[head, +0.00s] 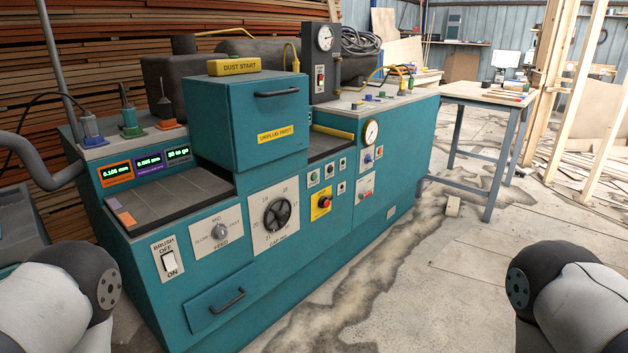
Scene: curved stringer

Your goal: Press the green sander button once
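The teal sander (240,230) fills the middle of the head view, its control front facing me at an angle. A small round button that looks green (313,178) sits on a pale plate right of the large black handwheel (277,214). It is above a red mushroom button on a yellow plate (322,204). Other small buttons sit beside it, too small to tell apart surely. My two arms show only as rounded links at the bottom left and bottom right corners, well apart from the button. Neither gripper is in view.
A white brush switch (168,259) and a feed knob (219,231) are on the near front, above a drawer handle (228,301). A gauge (370,132) is farther along. A workbench (485,95) stands at the back right. The concrete floor (430,280) before the machine is clear.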

